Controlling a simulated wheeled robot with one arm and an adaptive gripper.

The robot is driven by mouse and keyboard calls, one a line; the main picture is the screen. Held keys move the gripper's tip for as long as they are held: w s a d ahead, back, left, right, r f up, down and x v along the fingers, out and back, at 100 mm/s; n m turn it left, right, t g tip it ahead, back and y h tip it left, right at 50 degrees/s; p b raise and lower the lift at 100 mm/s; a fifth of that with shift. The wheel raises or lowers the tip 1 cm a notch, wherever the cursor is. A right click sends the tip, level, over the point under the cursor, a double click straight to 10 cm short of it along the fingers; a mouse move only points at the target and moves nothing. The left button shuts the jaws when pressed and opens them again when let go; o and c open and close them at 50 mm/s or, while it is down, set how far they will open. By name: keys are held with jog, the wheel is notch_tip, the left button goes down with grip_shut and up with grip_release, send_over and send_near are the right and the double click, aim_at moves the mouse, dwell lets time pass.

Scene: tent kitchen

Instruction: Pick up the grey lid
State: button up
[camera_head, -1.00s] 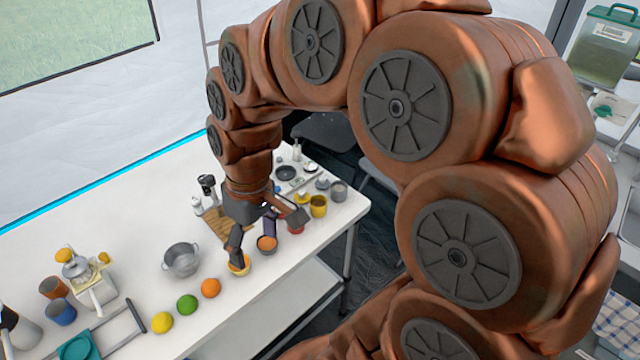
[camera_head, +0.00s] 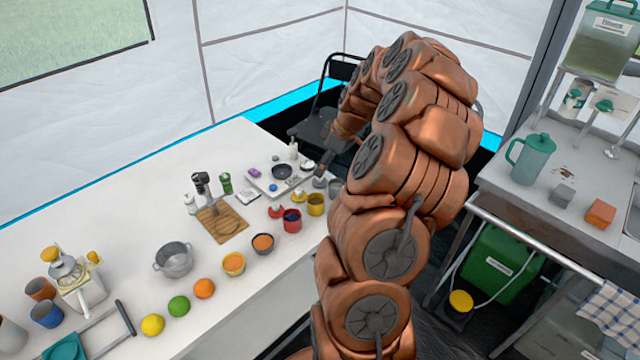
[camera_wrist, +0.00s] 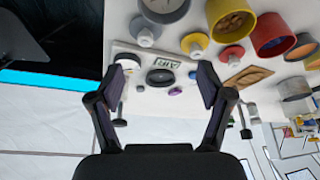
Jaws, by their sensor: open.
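The grey lid (camera_head: 320,182) lies on the white table near its far right end, beside a grey mug (camera_head: 335,187) that my arm partly hides. In the wrist view the grey lid (camera_wrist: 144,31) shows its pale knob, and the grey mug (camera_wrist: 163,8) is cut by the top edge. My gripper (camera_head: 325,158) hangs near that end of the table. In the wrist view my gripper (camera_wrist: 163,78) has its fingers wide apart with nothing between them. The lid appears ahead of the fingertips, apart from them.
A yellow lid (camera_wrist: 195,44) and a red lid (camera_wrist: 232,54) lie nearby, with a yellow mug (camera_head: 316,204) and a red mug (camera_head: 292,220). A white tray (camera_head: 262,181) holds a dark round dish (camera_head: 282,172). A black chair (camera_head: 318,125) stands behind the table.

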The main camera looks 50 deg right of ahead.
aim_at(320, 180)
jog(key=shift+s+d+f, duration=0.1)
jog(key=shift+d+f, duration=0.4)
jog(key=shift+d, duration=0.1)
jog(key=shift+p+x, duration=0.4)
jog(key=shift+x, duration=0.7)
jog(key=shift+w+d+p+x, duration=0.15)
jog(key=shift+p+x, duration=0.2)
jog(key=shift+x, duration=0.5)
jog(key=shift+w+d+p+x, duration=0.1)
jog(key=shift+p+x, duration=0.2)
jog(key=shift+x, duration=0.55)
jog(key=shift+w+d+p+x, duration=0.15)
jog(key=shift+p+x, duration=0.2)
jog(key=shift+x, duration=0.5)
jog(key=shift+r, duration=0.1)
jog(key=shift+c, duration=0.2)
jog(key=c, duration=0.9)
